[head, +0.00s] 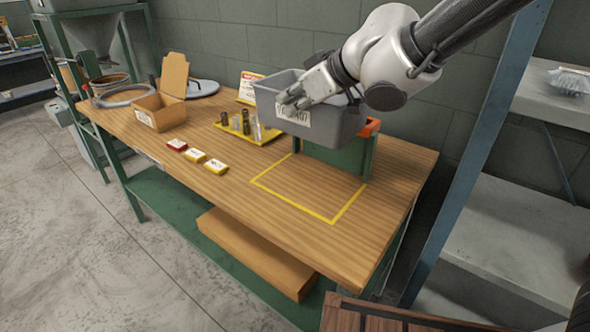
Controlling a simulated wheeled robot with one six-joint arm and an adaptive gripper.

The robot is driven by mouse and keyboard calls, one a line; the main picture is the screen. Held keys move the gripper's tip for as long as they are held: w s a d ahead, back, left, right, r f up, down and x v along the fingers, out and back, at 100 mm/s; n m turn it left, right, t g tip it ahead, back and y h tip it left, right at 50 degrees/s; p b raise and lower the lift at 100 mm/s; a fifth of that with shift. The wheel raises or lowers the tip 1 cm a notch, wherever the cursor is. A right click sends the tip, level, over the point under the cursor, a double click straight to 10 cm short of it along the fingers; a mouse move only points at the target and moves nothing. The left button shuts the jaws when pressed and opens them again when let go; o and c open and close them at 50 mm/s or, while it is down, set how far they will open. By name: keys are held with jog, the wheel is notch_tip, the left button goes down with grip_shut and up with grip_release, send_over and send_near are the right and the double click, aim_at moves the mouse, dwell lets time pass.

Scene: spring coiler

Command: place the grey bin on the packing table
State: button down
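The grey bin (310,118), with a white label on its front wall, is in the head view above the back right part of the wooden packing table (240,220). My gripper (296,96) reaches in from the upper right, with its fingers at the bin's near rim and closed on it. The bin looks raised off the table, slightly tilted, in front of a green stand. Its underside and any contact with the stand are hidden. A yellow taped rectangle (335,221) on the table is empty, in front of the bin.
A yellow tray (258,140) with small cylinders is to the left. A blue-grey post (478,150) stands right.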

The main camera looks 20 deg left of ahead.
notch_tip(320, 180, down, 17)
dwell(0.4)
jog(key=shift+f, duration=0.1)
jog(key=c, duration=1.6)
grip_release()
jog(key=shift+c, duration=0.2)
